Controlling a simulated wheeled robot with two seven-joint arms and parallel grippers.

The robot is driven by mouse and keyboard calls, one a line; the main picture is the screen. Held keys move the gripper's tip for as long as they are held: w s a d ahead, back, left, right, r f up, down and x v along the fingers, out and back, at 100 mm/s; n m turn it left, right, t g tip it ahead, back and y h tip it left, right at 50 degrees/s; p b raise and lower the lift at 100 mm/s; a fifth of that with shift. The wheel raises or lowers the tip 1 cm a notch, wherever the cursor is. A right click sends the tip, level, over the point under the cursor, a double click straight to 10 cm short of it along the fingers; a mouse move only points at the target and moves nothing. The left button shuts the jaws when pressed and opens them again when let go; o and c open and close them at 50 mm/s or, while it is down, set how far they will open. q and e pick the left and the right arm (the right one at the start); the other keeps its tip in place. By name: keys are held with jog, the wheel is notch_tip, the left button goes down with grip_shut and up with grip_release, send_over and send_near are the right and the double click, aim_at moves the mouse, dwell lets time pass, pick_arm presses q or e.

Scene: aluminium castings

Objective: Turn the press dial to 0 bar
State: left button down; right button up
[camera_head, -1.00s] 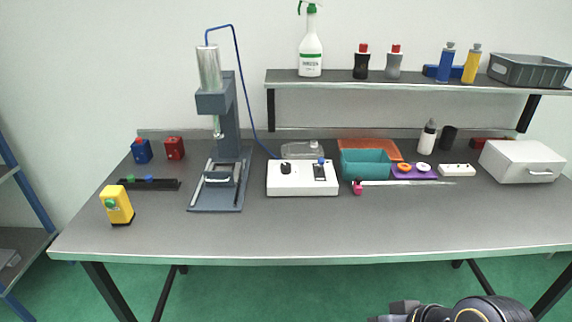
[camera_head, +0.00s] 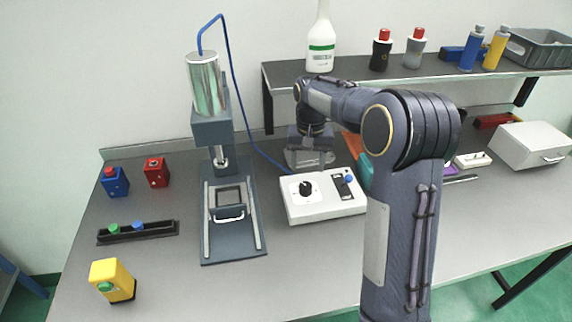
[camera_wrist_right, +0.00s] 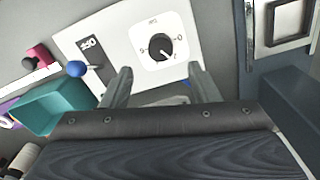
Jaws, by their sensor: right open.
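The press dial (camera_head: 306,188) is a black knob on a white face, on top of the white control box (camera_head: 325,210). It also shows in the right wrist view (camera_wrist_right: 159,47), with marks around it too small to read surely; its pointer appears turned toward the lower right there. My right gripper (camera_wrist_right: 160,72) is open and empty, its two fingers reaching toward the dial, one to each side and apart from it. My left gripper is not in view.
The grey press (camera_head: 212,130) stands left of the box. A switch with a blue knob (camera_head: 349,178) sits beside the dial. A teal bin (camera_wrist_right: 58,103) is close by. The shelf (camera_head: 282,76) with bottles runs behind my arm.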

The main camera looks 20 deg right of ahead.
aim_at(306, 185)
jog(key=shift+w+f, duration=0.25)
jog(key=shift+f, duration=0.05)
jog(key=shift+s+f+p, duration=0.15)
jog(key=shift+f+p, duration=0.25)
jog(key=shift+f, duration=3.2)
jog(key=c, duration=1)
jog(key=shift+o, duration=0.2)
jog(key=shift+n, duration=0.4)
jog(key=n, duration=0.4)
jog(key=shift+n+b, duration=0.4)
jog(key=n, duration=0.6)
jog(key=shift+n, duration=0.3)
